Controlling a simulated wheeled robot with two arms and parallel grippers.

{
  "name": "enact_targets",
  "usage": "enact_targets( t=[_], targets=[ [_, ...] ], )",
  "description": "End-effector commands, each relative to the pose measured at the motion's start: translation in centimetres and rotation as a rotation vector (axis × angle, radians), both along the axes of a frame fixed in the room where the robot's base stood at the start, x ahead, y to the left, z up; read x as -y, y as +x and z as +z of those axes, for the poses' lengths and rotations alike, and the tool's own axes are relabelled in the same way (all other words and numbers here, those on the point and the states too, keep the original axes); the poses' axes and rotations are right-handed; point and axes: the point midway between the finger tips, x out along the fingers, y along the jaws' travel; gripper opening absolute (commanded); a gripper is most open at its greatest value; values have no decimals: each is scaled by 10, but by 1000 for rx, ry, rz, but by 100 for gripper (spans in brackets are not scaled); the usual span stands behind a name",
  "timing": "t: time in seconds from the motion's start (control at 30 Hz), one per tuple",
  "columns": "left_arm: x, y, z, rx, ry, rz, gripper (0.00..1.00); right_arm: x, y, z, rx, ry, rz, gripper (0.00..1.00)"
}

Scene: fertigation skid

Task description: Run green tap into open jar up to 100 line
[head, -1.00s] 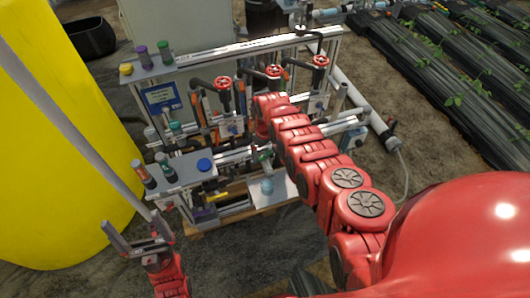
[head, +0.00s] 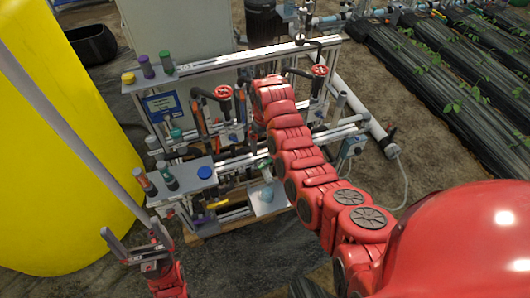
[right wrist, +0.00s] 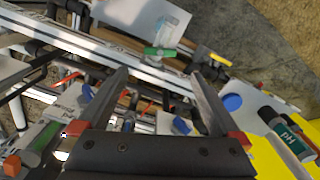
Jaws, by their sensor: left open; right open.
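The green tap (head: 265,164) sits low on the front pipe of the skid, and its green handle (right wrist: 160,52) shows in the right wrist view. A small clear jar (head: 267,193) stands on a pale plate below the tap. It is too small to read a line or liquid level. My right gripper (right wrist: 160,88) is open and empty over the skid pipes, with the green handle beyond its fingertips. In the head view it is hidden by my right arm. My left gripper (head: 130,232) is open and empty at the front left, apart from the skid.
Red handwheels (head: 320,70) stand on the skid's upper valves. A yellow tank (head: 60,150) fills the left side. Bare ground lies in front of the skid.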

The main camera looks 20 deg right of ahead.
Motion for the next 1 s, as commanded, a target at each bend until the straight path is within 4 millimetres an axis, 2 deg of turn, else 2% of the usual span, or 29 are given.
enact_targets(
  t=[0.17,0.23,0.3,0.5,1.0],
  targets=[
    [0,0,-7,0,0,0,95,0,2,40,8,0,0,100],
    [0,0,6,-1,0,0,95,1,-1,57,-1,2,-2,100],
    [0,0,12,1,0,0,95,0,-1,65,-1,2,-1,100],
    [0,0,16,0,0,0,95,0,-1,71,-1,1,0,100],
    [0,0,15,0,0,0,95,0,0,70,-1,1,0,100]
  ],
)
